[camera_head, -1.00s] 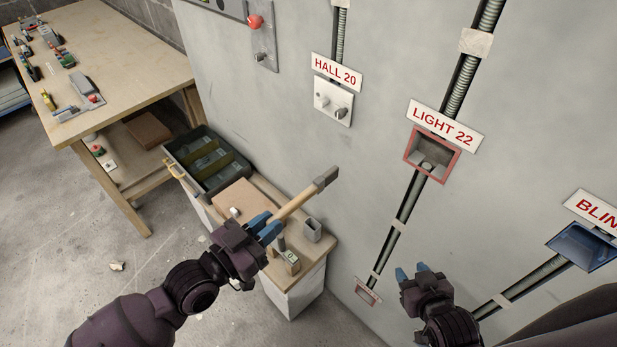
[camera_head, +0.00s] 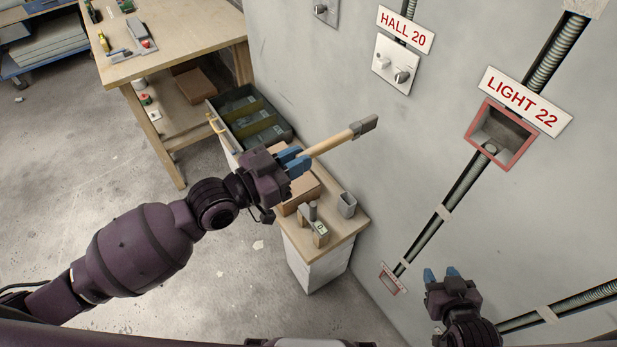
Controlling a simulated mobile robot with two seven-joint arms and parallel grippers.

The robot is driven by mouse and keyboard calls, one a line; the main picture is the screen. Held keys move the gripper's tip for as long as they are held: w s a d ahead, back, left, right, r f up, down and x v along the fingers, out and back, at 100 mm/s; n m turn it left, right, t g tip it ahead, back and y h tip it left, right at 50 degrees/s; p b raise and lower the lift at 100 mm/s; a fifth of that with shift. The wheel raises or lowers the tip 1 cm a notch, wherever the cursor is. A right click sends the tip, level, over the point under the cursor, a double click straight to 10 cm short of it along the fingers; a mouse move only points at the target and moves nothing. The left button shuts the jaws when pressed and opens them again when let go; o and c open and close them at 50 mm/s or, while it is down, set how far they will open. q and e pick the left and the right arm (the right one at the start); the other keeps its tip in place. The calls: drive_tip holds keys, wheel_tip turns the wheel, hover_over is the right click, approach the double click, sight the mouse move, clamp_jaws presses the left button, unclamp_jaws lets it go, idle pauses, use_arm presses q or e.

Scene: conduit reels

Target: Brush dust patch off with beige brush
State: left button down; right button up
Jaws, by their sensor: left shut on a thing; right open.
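The beige brush (camera_head: 335,141) has a pale wooden handle and a dark grey head. My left gripper (camera_head: 294,161) is shut on its handle and holds it above the small cabinet, the head pointing right toward the wall. My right gripper (camera_head: 441,275) is open and empty in front of the wall at the lower right. The LIGHT 22 box (camera_head: 501,134) is a red-framed recess in the wall, right of the brush and apart from it; a grey lump shows at its lower edge. I cannot make out a clear dust patch.
A small cabinet (camera_head: 345,240) holds a cardboard box, a grey cup (camera_head: 347,205) and small blocks. Behind it is an open drawer bin (camera_head: 250,120). A workbench (camera_head: 180,50) stands at the upper left. The HALL 20 plate (camera_head: 396,65) has protruding knobs. Conduits run along the wall.

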use_arm(q)
drive_tip(key=w+d+b, duration=0.2)
drive_tip(key=w+d, duration=0.1)
drive_tip(key=w, duration=0.2)
drive_tip(key=shift+w+d, duration=0.2)
drive_tip(key=shift+d, duration=0.05)
use_arm(e)
drive_tip(key=f, duration=0.3)
drive_tip(key=shift+s+f, duration=0.35)
drive_tip(key=shift+s, duration=0.1)
drive_tip(key=shift+s+f, duration=0.15)
drive_tip(key=shift+s, duration=0.2)
use_arm(q)
drive_tip(key=shift+d, duration=0.1)
drive_tip(key=shift+w+d, duration=0.25)
drive_tip(key=shift+w, duration=0.05)
use_arm(e)
drive_tip(key=shift+w+r, duration=0.2)
drive_tip(key=shift+w, duration=0.25)
use_arm(q)
drive_tip(key=shift+w+d, duration=0.1)
drive_tip(key=shift+d, duration=0.05)
